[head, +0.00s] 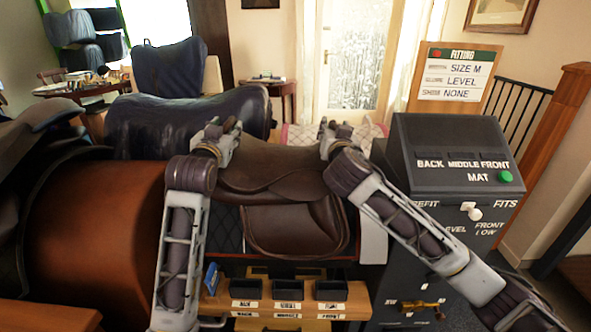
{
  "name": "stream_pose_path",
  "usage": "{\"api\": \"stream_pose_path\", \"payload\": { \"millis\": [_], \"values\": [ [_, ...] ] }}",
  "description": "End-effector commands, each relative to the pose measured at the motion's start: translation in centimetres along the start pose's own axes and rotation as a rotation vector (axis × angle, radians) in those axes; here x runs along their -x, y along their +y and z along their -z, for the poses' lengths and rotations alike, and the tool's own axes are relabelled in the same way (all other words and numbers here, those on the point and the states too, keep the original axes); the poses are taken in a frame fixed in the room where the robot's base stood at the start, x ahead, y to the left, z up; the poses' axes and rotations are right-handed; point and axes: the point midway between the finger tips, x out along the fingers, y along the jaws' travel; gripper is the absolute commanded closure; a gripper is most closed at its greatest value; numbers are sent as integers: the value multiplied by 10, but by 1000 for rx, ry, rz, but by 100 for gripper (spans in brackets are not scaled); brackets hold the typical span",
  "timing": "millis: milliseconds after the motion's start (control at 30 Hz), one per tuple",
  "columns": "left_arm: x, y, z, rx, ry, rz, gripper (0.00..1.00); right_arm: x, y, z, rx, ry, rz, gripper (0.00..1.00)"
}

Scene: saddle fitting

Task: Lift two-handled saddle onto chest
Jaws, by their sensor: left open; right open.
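A brown leather saddle (292,222) sits in the middle of the head view, level, with its flap hanging toward me. A dark quilted pad (228,225) shows under its left side. My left gripper (231,127) is open at the saddle's upper left end. My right gripper (328,127) is open at its upper right end. The saddle's handles are not clearly visible behind the grippers, so I cannot tell whether the fingers touch them. I cannot tell for certain which piece of furniture is the chest.
A dark grey console (440,150) with labels, a green button (505,177) and a white lever (471,211) stands close on the right. A large brown leather barrel (95,215) fills the left. Below is a wooden shelf (356,300) with black bins (288,288). Dark blue saddle-like shapes (185,115) stand behind.

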Motion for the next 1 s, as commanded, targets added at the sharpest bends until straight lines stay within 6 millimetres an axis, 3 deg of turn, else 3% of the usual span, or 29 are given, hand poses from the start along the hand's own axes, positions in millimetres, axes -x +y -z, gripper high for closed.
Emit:
{"api": "stream_pose_path", "payload": {
  "millis": [67, 400, 1000],
  "values": [
    [0, 0, 0, 0, 0, 0, 58, 0, 0, 0, 0, 0, 0, 58],
    [0, 0, 0, 0, 0, 0, 100, 0, 0, 0, 0, 0, 0, 100],
    [1, 0, 2, -2, 3, 1, 100, 0, 0, 2, -1, 3, 0, 100]
  ]
}}
